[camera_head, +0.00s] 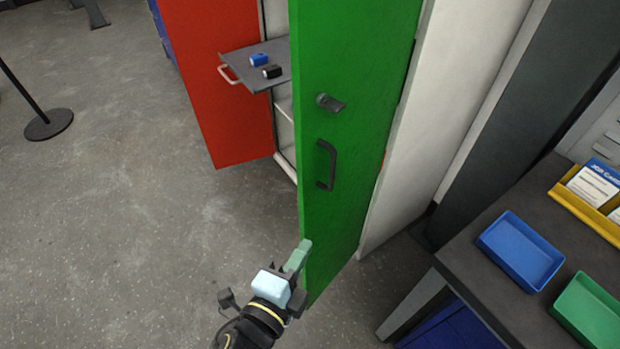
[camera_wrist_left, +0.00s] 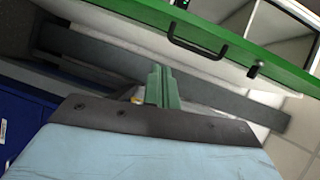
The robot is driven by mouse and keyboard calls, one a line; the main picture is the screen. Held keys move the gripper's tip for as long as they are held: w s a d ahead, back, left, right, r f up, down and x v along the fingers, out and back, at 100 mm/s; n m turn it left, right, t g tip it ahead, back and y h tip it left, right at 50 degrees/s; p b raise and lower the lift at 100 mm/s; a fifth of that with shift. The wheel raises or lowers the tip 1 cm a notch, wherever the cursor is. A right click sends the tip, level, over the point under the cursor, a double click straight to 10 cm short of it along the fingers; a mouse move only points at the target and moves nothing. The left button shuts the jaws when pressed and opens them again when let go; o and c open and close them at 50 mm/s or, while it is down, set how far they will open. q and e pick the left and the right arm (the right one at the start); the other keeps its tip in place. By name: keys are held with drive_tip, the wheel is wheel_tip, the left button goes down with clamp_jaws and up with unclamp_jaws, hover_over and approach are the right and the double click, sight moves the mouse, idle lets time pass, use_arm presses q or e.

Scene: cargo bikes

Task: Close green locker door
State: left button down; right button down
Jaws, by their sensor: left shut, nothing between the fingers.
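The green locker door (camera_head: 350,100) stands open at the centre of the head view, with a dark knob (camera_head: 329,103) and a black handle (camera_head: 326,166) on the face towards me. My left gripper (camera_head: 301,254) is shut and empty, low at the door's near lower edge; I cannot tell whether it touches the door. In the left wrist view the gripper's green fingers (camera_wrist_left: 162,86) are together, below the green door (camera_wrist_left: 240,48) with its black handle (camera_wrist_left: 197,50). The locker (camera_head: 283,128) is partly hidden behind the door. My right gripper does not show.
A red door (camera_head: 213,80) stands open to the left. A grey pulled-out shelf (camera_head: 244,68) holds a blue and a black item. At right, a dark table (camera_head: 480,270) carries a blue tray (camera_head: 520,250) and a green tray (camera_head: 590,312). The floor at left is mostly clear.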

sight(309, 182)
use_arm(q)
wheel_tip(309, 182, up, 6)
drive_tip(key=m+t, duration=0.1)
drive_tip(key=shift+w+d+r+p, duration=0.1)
drive_tip(key=shift+w+d+p, duration=0.2)
drive_tip(key=shift+w, duration=1.6)
drive_tip(key=shift+w+d+f+p, duration=0.15)
drive_tip(key=shift+w+p, duration=0.3)
drive_tip(key=shift+w, duration=1.4)
drive_tip(key=shift+w+d+r+p, duration=0.2)
drive_tip(key=shift+w+p, duration=0.15)
drive_tip(key=shift+w, duration=1.55)
drive_tip(key=shift+a, duration=0.1)
